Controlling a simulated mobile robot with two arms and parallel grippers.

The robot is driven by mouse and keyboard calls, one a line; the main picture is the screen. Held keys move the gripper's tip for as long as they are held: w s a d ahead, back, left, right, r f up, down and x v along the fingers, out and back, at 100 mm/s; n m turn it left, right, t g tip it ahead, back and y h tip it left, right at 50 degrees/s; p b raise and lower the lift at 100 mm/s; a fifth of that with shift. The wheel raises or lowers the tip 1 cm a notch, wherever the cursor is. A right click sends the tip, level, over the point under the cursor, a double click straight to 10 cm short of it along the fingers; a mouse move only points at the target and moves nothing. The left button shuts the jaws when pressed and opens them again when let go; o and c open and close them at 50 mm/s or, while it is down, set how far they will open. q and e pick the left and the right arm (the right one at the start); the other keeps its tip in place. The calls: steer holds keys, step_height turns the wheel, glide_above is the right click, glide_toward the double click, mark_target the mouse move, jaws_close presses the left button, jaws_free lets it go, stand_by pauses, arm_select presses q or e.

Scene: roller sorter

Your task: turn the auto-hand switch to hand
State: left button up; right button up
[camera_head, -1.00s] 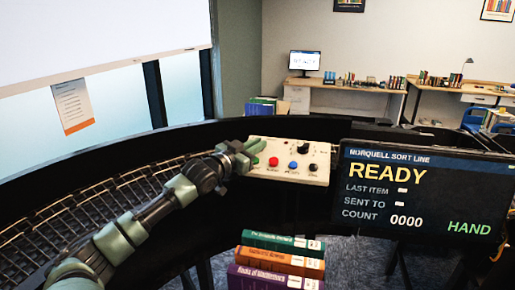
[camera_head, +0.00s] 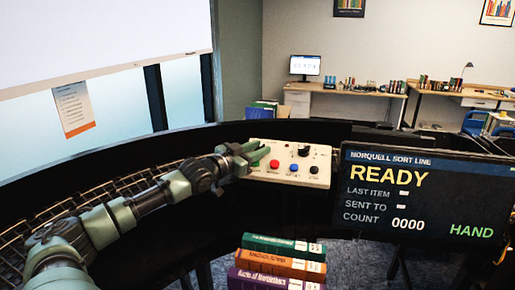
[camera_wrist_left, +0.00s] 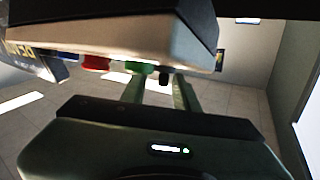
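The control panel (camera_head: 290,178) is a pale box on the black rail. Its black rotary switch (camera_head: 304,151) sits at the upper right; its label is too small to read. Below it are a red button (camera_head: 273,163), a blue button (camera_head: 293,167) and a small black knob (camera_head: 314,169). My left gripper (camera_head: 266,153) is at the panel's left end, left of the switch and apart from it. My right gripper is out of view.
The screen (camera_head: 420,195) right of the panel reads READY, count 0000 and HAND. Several stacked books (camera_head: 280,262) stand below the panel in front. A wire-mesh roller track (camera_head: 130,185) runs behind my left arm. Desks stand far back.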

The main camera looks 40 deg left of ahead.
arm_select(q)
steer(key=shift+a+f, duration=0.1)
steer(key=shift+a, duration=0.1)
steer(key=shift+s+f+b, duration=0.15)
steer(key=shift+s+b, duration=0.3)
steer(key=shift+s, duration=3.4)
